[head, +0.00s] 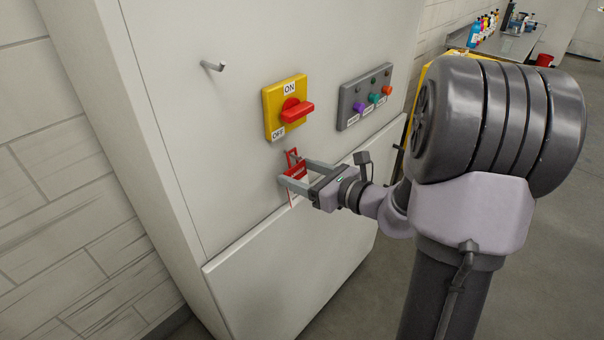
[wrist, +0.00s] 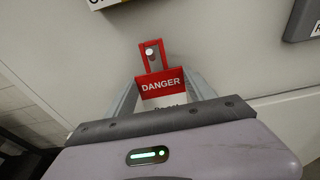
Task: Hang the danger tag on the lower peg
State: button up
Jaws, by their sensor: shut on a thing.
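The red-and-white danger tag (head: 297,172) is upright against the front of the pale cabinet, below the yellow switch plate. My gripper (head: 294,169) is shut on it, with a finger on either side. In the wrist view the tag (wrist: 161,84) shows its red DANGER band and a narrower red top with an opening. A small pale round peg end (wrist: 149,51) shows within that opening. I cannot tell how far the peg passes through. The tag's lower part is hidden by my gripper in the wrist view.
Another peg (head: 213,66) sticks out bare at the upper left of the cabinet. The red rotary handle (head: 296,110) juts out above the tag. A grey button box (head: 366,97) is to the right. A ledge (head: 280,235) runs below.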

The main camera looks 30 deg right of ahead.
jog(key=o, duration=1.4)
